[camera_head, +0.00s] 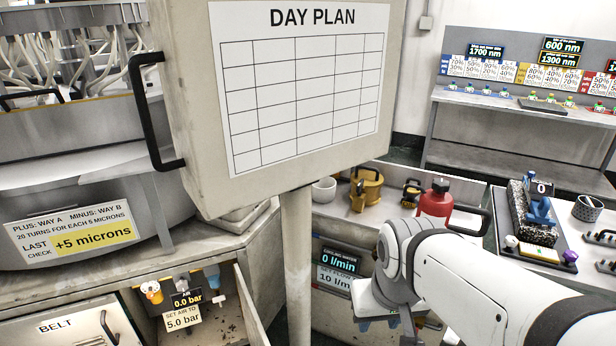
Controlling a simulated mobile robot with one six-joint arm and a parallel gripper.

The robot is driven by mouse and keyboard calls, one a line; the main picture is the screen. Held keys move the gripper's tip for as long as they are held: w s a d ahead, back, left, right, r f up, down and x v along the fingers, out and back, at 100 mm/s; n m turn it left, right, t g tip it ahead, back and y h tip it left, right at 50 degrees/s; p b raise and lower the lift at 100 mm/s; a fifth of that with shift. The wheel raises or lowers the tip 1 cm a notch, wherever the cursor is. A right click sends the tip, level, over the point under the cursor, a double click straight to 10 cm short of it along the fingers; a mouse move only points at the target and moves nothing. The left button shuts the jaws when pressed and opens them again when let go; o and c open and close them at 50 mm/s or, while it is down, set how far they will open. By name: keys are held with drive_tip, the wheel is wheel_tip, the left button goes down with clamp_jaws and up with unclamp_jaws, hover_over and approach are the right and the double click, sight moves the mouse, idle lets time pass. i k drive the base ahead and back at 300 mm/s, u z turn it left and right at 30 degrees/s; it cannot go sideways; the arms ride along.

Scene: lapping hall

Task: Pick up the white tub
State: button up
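A small white tub (323,191) stands upright on the bench behind the post, left of a yellow-brown metal piece. Its open top shows, and it looks empty, though I cannot see its bottom. My white arm comes in from the lower right, and its wrist end is low in front of the bench, to the right of and below the tub. My gripper's fingers cannot be made out there. Nothing of mine touches the tub.
A panel with a day plan (305,85) on a post (297,255) stands in front, close to the tub's left. A red canister (435,200) and a yellow-brown piece (366,188) share the bench. An open cabinet door (252,305) juts out at lower left.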

sight(323, 191)
drive_tip(key=u, duration=0.4)
drive_tip(key=k, duration=1.25)
drive_tip(key=u, duration=1.25)
drive_tip(key=i, duration=2.35)
drive_tip(key=z, duration=0.85)
drive_tip(key=i, duration=1)
drive_tip(key=z, duration=0.8)
drive_tip(key=k, duration=0.85)
drive_tip(key=z, duration=0.15)
drive_tip(key=i, duration=0.9)
drive_tip(key=u, duration=0.1)
